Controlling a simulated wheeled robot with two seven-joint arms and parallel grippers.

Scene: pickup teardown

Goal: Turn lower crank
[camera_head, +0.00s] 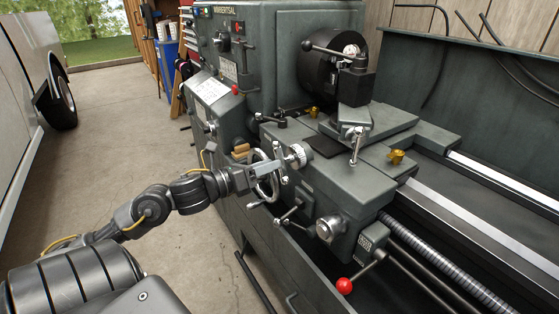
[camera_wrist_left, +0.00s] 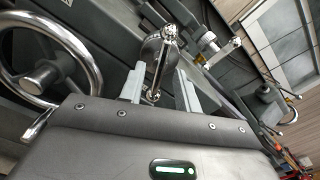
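The lower crank (camera_head: 297,156), a silver dial with a handle, is on the front of the lathe carriage. In the left wrist view the crank (camera_wrist_left: 155,55) stands between the two pale fingers of my left gripper (camera_wrist_left: 160,88), with gaps visible beside it. My left gripper (camera_head: 267,169) is open, reaching in from the left past the handwheel. Whether a finger touches the crank cannot be told. The upper crank (camera_head: 356,140) is higher and to the right. My right gripper is not in view.
The chrome handwheel (camera_wrist_left: 45,65) is close to the left of my gripper. A lever (camera_head: 290,212) and a red-knobbed lever (camera_head: 344,286) stick out below the crank. The lathe headstock (camera_head: 262,55) rises behind. Concrete floor (camera_head: 110,130) is clear at left.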

